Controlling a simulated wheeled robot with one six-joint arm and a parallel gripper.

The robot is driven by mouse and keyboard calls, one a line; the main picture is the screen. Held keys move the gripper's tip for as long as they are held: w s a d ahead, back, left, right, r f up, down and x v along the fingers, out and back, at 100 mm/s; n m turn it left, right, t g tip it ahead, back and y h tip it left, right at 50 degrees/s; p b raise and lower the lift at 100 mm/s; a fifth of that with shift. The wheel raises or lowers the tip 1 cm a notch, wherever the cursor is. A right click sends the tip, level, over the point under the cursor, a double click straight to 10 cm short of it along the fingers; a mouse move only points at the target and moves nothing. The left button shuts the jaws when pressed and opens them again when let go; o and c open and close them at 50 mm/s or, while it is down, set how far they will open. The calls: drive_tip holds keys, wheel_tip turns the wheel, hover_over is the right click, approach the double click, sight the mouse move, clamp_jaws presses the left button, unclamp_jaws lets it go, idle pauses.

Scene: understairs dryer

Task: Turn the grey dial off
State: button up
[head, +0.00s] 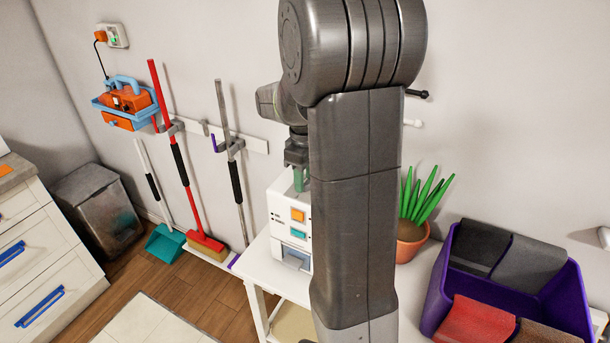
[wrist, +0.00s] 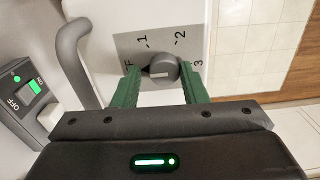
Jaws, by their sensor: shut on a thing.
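The grey dial (wrist: 158,71) sits on a grey plate (wrist: 130,43) marked 1, 2, 3 and a partly hidden label ending in F. A pale line runs roughly sideways across its face; I cannot tell surely which mark it points to. My gripper (wrist: 160,78) has its green fingers on either side of the dial and is shut on it. In the head view my gripper (head: 300,180) is at the top of a white machine (head: 278,205), mostly hidden by my arm. The dial is hidden there.
A grey curved handle (wrist: 72,55) and an ON/OFF switch (wrist: 35,88) are left of the dial. The machine stands on a white table (head: 262,265). A potted plant (head: 410,240) and purple bin (head: 560,300) are to the right.

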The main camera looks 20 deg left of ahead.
drive_tip(key=shift+n, duration=0.3)
drive_tip(key=o, duration=0.8)
wheel_tip(320, 180, up, 14)
drive_tip(key=shift+f+b, duration=0.1)
drive_tip(key=shift+b, duration=0.3)
idle(0.3)
wheel_tip(320, 180, down, 14)
drive_tip(key=shift+r+p, duration=0.1)
drive_tip(key=shift+p, duration=0.3)
drive_tip(key=shift+r, duration=0.15)
